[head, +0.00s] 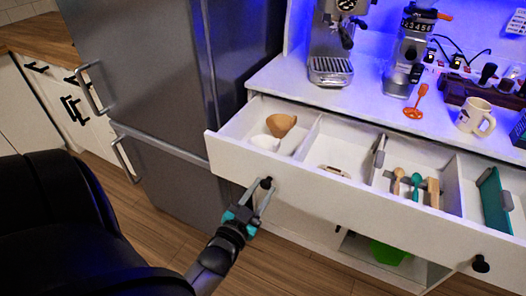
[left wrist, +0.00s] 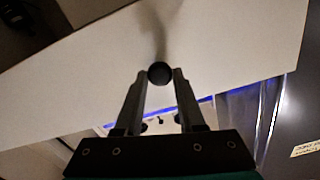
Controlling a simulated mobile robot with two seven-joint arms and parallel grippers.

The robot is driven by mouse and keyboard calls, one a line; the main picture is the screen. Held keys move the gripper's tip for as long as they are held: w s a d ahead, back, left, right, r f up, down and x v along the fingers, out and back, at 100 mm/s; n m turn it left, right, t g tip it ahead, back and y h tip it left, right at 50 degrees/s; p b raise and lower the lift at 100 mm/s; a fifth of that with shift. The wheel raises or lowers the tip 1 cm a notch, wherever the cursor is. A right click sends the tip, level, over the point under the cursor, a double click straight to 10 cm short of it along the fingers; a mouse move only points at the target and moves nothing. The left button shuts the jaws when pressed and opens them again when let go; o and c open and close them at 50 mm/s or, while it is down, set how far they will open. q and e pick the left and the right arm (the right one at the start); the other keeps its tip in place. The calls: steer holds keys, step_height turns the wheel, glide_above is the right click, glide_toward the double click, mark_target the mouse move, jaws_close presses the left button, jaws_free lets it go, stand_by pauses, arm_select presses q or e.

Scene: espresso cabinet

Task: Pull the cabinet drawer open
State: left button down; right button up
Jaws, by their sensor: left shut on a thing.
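The cabinet drawer (head: 300,180) is white and stands pulled out from the cabinet, its compartments showing from above. Its front (head: 350,208) has two round black knobs. My left gripper (head: 263,192) is shut on the left knob (head: 267,182). In the left wrist view the fingertips (left wrist: 160,78) sit on either side of the black knob (left wrist: 160,72), against the white drawer front (left wrist: 220,45). The right knob (head: 480,264) is free. My right gripper is not in view.
The drawer holds a tan cup-shaped piece (head: 281,125), small spoons and a green item (head: 494,200). On the counter stand an espresso machine (head: 333,45), a grinder (head: 405,55) and a mug (head: 476,117). A grey fridge (head: 160,90) stands left of the drawer. Wood floor lies in front.

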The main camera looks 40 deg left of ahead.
arm_select(q)
steer(key=shift+f, duration=0.15)
steer(key=c, duration=0.8)
jaws_free()
steer(key=o, duration=0.3)
steer(key=p+v, duration=0.1)
steer(key=v, duration=1.4)
steer(key=shift+p, duration=0.4)
steer(key=shift+s, duration=0.15)
